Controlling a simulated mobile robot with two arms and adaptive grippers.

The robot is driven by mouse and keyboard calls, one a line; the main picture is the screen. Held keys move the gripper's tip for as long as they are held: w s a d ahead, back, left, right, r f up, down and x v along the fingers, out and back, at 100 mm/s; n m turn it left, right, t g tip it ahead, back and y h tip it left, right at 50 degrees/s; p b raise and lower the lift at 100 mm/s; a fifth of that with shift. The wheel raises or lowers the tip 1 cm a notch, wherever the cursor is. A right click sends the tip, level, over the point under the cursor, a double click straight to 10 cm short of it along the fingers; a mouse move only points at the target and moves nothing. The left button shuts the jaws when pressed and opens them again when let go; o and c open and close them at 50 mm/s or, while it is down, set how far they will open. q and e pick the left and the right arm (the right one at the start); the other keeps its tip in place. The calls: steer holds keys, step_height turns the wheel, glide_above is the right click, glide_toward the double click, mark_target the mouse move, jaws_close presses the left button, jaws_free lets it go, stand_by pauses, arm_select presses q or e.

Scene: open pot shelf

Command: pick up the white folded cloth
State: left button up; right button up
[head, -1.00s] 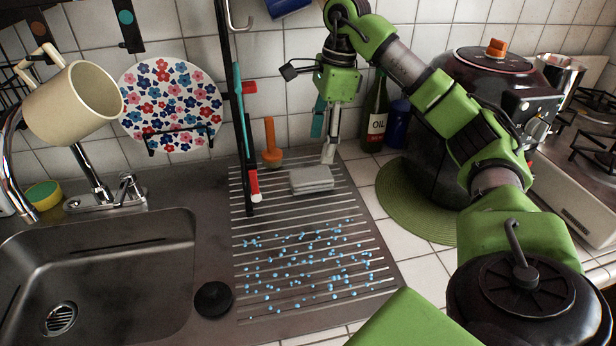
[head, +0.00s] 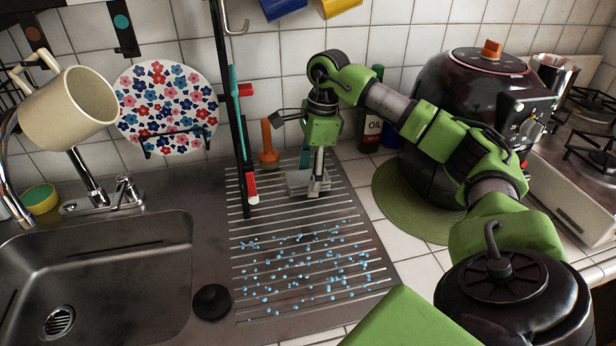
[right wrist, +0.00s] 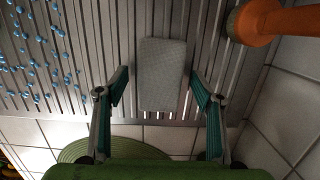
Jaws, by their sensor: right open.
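The white folded cloth (head: 297,183) lies on the ribbed drainboard (head: 345,215), near its back edge. In the head view my right gripper (head: 314,188) is over it and hides part of it. In the right wrist view the cloth (right wrist: 162,75) shows as a pale grey rectangle. The two fingers of my right gripper (right wrist: 160,88) are spread wide, one on each side of the cloth, with gaps between. I cannot tell the height of the fingertips above the board. My left gripper is not in view.
An orange-handled object (head: 268,142) stands close behind the cloth, and it also shows in the right wrist view (right wrist: 268,20). A dark rack post (head: 241,130) rises to the left. An oil bottle (head: 371,125) stands behind right. Blue droplets (head: 300,265) dot the front drainboard.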

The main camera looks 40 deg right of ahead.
mark_target(306, 176)
steer(key=c, duration=1.1)
steer(key=shift+w+r, duration=0.1)
steer(key=shift+r, duration=0.35)
step_height(306, 176, up, 3)
steer(key=shift+a+f+b, duration=0.1)
steer(key=shift+f+b, duration=0.05)
steer(key=shift+b, duration=0.25)
steer(key=s+a+r, duration=0.9)
steer(key=a, duration=0.1)
steer(key=shift+s+r, duration=0.25)
steer(key=shift+s, duration=0.15)
